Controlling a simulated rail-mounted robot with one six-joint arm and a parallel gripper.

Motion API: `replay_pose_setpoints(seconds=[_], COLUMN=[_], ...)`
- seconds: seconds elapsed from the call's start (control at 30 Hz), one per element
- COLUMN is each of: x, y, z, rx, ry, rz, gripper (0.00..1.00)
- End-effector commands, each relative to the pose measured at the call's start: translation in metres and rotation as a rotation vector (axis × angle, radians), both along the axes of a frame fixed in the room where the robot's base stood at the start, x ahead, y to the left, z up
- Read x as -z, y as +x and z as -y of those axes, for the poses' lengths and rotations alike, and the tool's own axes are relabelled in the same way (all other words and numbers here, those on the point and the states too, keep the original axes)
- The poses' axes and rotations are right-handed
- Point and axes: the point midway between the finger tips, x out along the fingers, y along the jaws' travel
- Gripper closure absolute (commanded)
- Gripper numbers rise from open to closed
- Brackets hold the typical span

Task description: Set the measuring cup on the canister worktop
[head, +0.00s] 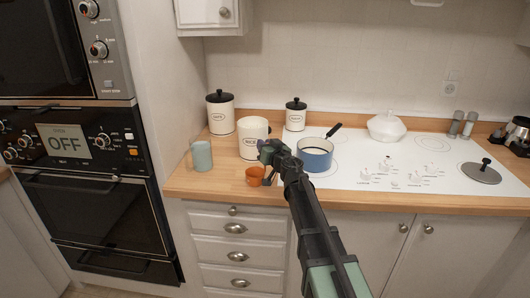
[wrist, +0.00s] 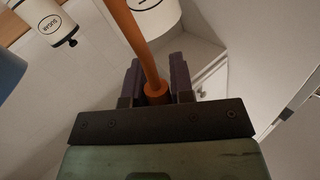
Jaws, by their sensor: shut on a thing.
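The orange measuring cup (head: 255,176) is at the front of the wooden canister worktop (head: 222,183), left of the cooktop. I cannot tell whether it touches the wood or hangs just above it. My gripper (head: 268,165) is beside the cup, to its right. In the wrist view my gripper (wrist: 156,88) is shut on the cup's orange handle (wrist: 141,42), which runs up out of the picture. The cup's bowl is not visible there.
A lidless canister (head: 252,138) stands just behind the cup. A grey-green tumbler (head: 202,156) stands to the left. Black-lidded canisters (head: 220,115) (head: 295,118) are at the back. A blue saucepan (head: 316,160) is close on the right, on the white cooktop (head: 350,178).

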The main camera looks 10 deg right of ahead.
Motion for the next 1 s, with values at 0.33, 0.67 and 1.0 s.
replay_pose_setpoints(seconds=[0.33,0.67,1.0], x=[0.002,-0.001,-0.001], y=[0.0,0.0,-0.064], z=[0.0,0.0,0.015], rx=[0.0,0.0,0.002], ry=[0.0,0.0,0.0], rz=[0.0,0.0,0.0], gripper=[0.56,0.52,0.52])
